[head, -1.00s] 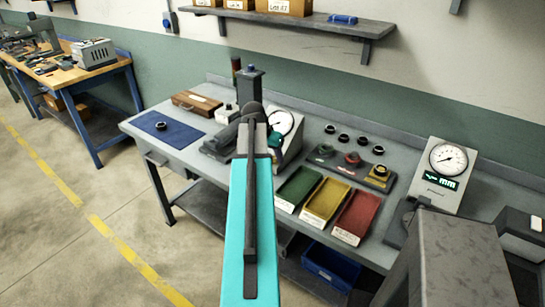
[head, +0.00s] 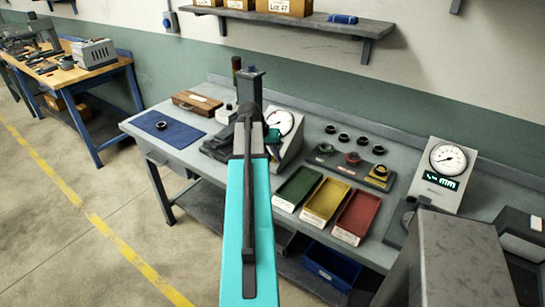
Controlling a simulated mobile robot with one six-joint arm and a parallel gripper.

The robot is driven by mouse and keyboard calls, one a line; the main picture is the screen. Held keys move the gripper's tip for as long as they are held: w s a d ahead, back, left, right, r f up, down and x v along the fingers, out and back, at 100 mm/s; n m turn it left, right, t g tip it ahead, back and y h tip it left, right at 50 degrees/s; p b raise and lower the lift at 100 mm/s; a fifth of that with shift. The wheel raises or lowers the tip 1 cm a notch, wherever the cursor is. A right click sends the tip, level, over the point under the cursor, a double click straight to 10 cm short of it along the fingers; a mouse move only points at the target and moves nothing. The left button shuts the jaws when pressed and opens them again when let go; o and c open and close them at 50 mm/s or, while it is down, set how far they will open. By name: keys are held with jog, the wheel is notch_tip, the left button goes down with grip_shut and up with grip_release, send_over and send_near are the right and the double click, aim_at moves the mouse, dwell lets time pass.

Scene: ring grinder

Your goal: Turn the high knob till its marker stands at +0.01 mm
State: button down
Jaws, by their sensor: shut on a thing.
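My gripper (head: 248,112) is at the far end of my teal arm, beside the dial gauge stand (head: 291,143) on the grey bench. It is shut on the high knob, but my arm hides the fingertips and the knob. The knob's marker and scale cannot be seen. The white dial (head: 279,122) shows just right of my wrist, partly covered, and its reading is too small to tell.
Green, yellow and red trays (head: 328,197) lie to the right, with several dark rings (head: 344,138) behind. A second dial gauge (head: 448,160) with a lit mm display stands far right. A blue mat (head: 170,128) with one ring lies left, near a wooden box (head: 197,103).

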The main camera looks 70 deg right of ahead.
jog(key=n+g, duration=0.1)
jog(key=n, duration=0.3)
jog(key=shift+w, duration=0.2)
jog(key=n+g+h, duration=0.1)
jog(key=n, duration=0.3)
jog(key=shift+w+f+n, duration=0.1)
jog(key=shift+n, duration=0.2)
jog(key=c, duration=1.5)
grip_release()
jog(key=shift+c, duration=0.2)
jog(key=shift+a, duration=0.1)
jog(key=b+v, duration=0.3)
jog(key=v, duration=1)
jog(key=shift+w+a+r, duration=0.15)
jog(key=shift+w+r, duration=0.05)
jog(key=shift+r, duration=0.05)
